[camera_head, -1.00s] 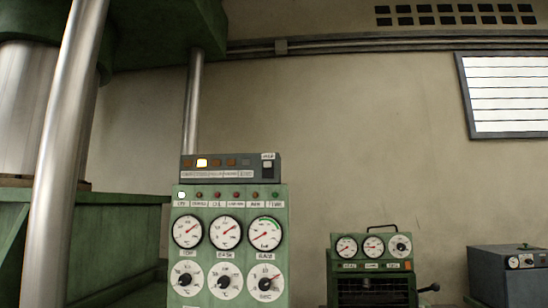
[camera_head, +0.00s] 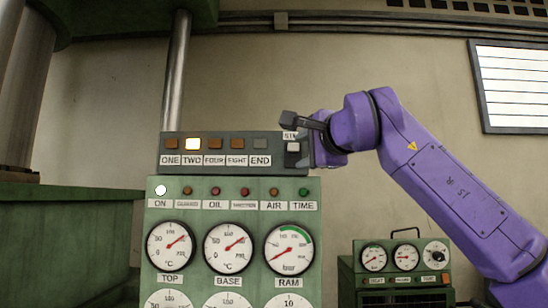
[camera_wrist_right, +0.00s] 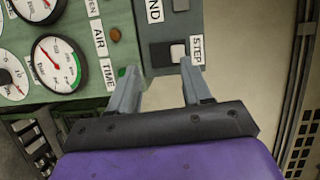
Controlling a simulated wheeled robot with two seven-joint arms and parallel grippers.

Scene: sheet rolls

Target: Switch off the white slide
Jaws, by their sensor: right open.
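The white slide (camera_head: 293,147) sits in a dark recess at the right end of the grey-green strip panel (camera_head: 215,174), beside the END button (camera_head: 260,144). In the right wrist view the white slide (camera_wrist_right: 178,53) shows next to a label reading STEP. My right gripper (camera_head: 304,138) is at the panel's right end, partly covering the slide's label in the head view. In the right wrist view the fingers of my right gripper (camera_wrist_right: 160,70) are apart, with the slide ahead between their tips and nothing held. I cannot tell whether they touch the panel. My left gripper is out of view.
Below the strip is a green gauge panel (camera_head: 232,187) with lamps and dials; the ON lamp (camera_head: 160,190) is lit white. The TWO button (camera_head: 193,144) glows. A smaller green gauge unit (camera_head: 400,272) stands lower right. Steel columns (camera_head: 176,70) rise at the left.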

